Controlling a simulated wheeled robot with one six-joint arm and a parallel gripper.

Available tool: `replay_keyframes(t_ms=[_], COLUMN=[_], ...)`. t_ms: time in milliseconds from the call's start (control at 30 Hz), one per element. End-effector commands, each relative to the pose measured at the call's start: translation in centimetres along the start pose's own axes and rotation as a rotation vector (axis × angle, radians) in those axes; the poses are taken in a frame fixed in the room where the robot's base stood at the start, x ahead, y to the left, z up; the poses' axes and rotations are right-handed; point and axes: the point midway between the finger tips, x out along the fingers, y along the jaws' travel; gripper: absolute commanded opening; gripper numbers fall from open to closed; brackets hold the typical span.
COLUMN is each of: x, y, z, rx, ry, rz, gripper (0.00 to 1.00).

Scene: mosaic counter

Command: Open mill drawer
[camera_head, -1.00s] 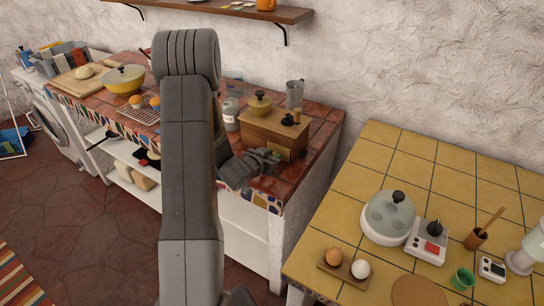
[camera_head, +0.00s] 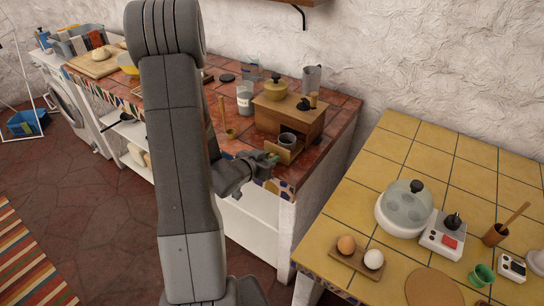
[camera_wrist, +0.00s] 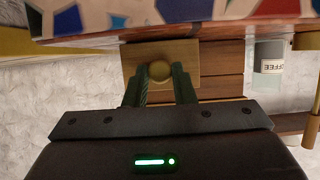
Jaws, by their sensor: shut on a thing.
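The wooden mill (camera_head: 300,118) stands on the red-tiled counter, with a black knob on top. My gripper (camera_head: 270,158) is at the drawer's front. In the wrist view, my gripper's green fingers (camera_wrist: 160,80) are shut around the round brass-coloured knob (camera_wrist: 160,70) on the pale drawer front (camera_wrist: 188,56). The mill's brown body (camera_wrist: 221,58) shows beside it there. The knob is hidden in the head view.
The yellow-tiled counter (camera_head: 355,205) is close on the right.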

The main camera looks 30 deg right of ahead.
Motion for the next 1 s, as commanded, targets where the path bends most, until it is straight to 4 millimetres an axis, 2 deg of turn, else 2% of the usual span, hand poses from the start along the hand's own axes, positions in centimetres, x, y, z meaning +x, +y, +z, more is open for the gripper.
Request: replay_keyframes(t_ms=[100,133,200,233,533,667,767,1000], x=[0.0,0.0,0.0,0.0,-0.1,-1.1,-2.6,-7.7], y=[0.0,0.0,0.0,0.0,0.0,-0.1,-0.1,-0.2], z=[0.0,0.0,0.0,0.0,0.0,-0.1,0.0,-0.1], rx=[-0.001,0.000,0.000,0.000,0.000,0.001,0.001,0.000], ry=[0.000,0.000,0.000,0.000,0.000,0.001,0.002,0.001], rz=[0.000,0.000,0.000,0.000,0.000,-0.003,-0.004,-0.006], gripper=[0.00,0.27,0.41,0.43,0.43,0.43,0.43,0.43])
